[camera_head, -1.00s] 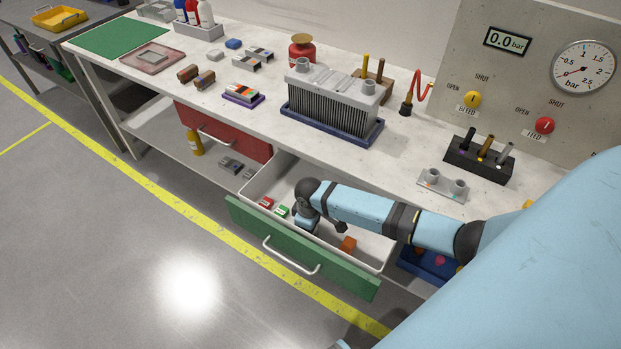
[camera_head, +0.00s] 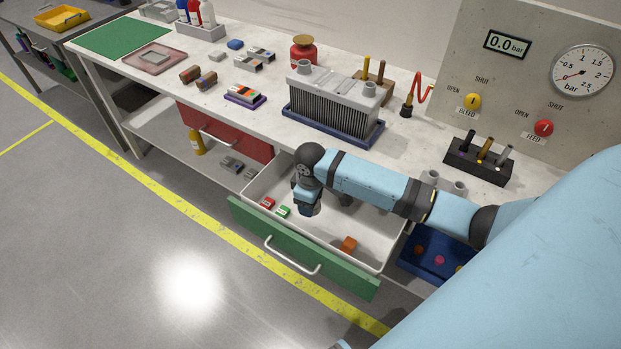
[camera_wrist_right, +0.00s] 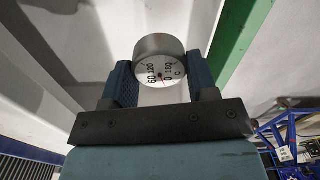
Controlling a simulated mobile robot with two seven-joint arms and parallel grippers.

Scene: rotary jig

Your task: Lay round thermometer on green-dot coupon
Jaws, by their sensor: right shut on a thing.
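My right gripper (camera_head: 308,207) hangs over the open green-fronted drawer (camera_head: 300,250) in the head view. In the right wrist view my right gripper (camera_wrist_right: 161,80) is shut on the round thermometer (camera_wrist_right: 159,62), a short grey metal cylinder with a white numbered dial. The dial faces the wrist camera, and one blue finger lies on each side of it. In the head view the thermometer is hidden by my gripper. I cannot make out a coupon with a green dot in either view. My left gripper is not in view.
The drawer holds a red box (camera_head: 267,204), a green box (camera_head: 284,211) and an orange block (camera_head: 348,244). Above it, a finned block (camera_head: 333,105) stands in a blue tray on the bench. A blue bin (camera_head: 437,255) lies right of the drawer.

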